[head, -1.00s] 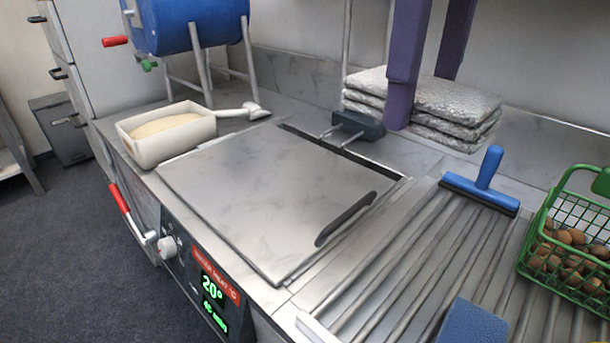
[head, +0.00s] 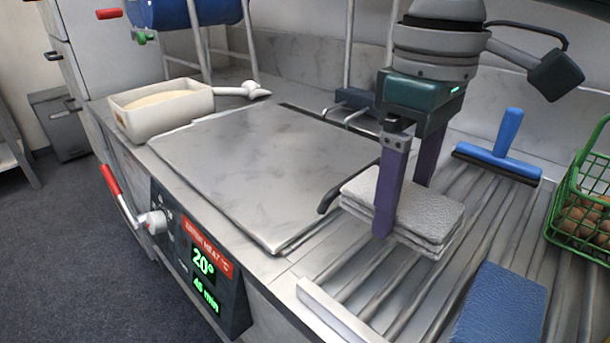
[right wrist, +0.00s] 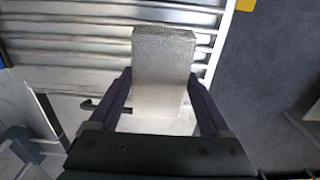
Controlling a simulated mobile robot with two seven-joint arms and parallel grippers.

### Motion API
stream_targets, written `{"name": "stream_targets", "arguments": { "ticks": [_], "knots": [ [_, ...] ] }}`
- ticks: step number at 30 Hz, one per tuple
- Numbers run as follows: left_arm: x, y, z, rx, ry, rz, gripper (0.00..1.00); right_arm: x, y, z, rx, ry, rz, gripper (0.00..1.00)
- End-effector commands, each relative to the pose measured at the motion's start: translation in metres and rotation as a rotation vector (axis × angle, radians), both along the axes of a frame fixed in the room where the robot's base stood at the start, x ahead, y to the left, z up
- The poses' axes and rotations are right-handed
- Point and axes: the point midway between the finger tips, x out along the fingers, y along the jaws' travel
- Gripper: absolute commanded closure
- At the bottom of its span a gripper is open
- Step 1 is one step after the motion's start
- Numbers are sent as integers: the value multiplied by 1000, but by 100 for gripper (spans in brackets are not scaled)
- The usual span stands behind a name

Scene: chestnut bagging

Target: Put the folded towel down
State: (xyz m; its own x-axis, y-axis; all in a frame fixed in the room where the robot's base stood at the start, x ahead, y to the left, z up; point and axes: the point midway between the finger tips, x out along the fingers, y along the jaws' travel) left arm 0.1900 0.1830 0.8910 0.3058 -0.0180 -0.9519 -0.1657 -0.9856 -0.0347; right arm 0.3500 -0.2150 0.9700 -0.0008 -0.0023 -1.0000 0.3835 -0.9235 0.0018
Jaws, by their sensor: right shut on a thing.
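The folded towel (head: 437,212) is a thick grey, layered bundle in the head view, over the near part of the ribbed metal draining surface (head: 350,262), beside the flat metal lid. My right gripper (head: 404,208) comes down from above and is shut on it, one purple finger on the near side and the other on the far side. The towel lies roughly level; I cannot tell whether its underside touches the ribs. In the right wrist view the towel (right wrist: 164,70) sits between the two fingers, with ribs behind it. My left gripper is not in view.
The flat metal lid (head: 260,170) with a dark handle lies left of the towel. A blue squeegee (head: 502,145) lies behind right, a green basket (head: 590,225) of brown chestnuts at right, a blue sponge-like block (head: 500,305) at front right. A pale tub (head: 160,108) stands far left.

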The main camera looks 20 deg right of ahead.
Motion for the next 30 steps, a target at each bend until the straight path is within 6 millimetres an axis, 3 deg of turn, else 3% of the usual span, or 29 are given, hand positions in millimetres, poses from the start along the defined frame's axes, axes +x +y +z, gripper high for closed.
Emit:
{"name": "stream_targets", "arguments": {
  "ticks": [9,23,24,28,30],
  "knots": [
    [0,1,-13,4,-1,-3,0,-1,0,-52,0,2,-1,63],
    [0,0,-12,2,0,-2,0,0,0,-60,1,1,0,63],
    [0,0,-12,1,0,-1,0,0,0,-60,1,0,1,14],
    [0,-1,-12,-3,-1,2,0,0,0,-60,1,0,0,0],
    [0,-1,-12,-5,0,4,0,0,0,-59,1,0,0,0]
  ]
}}
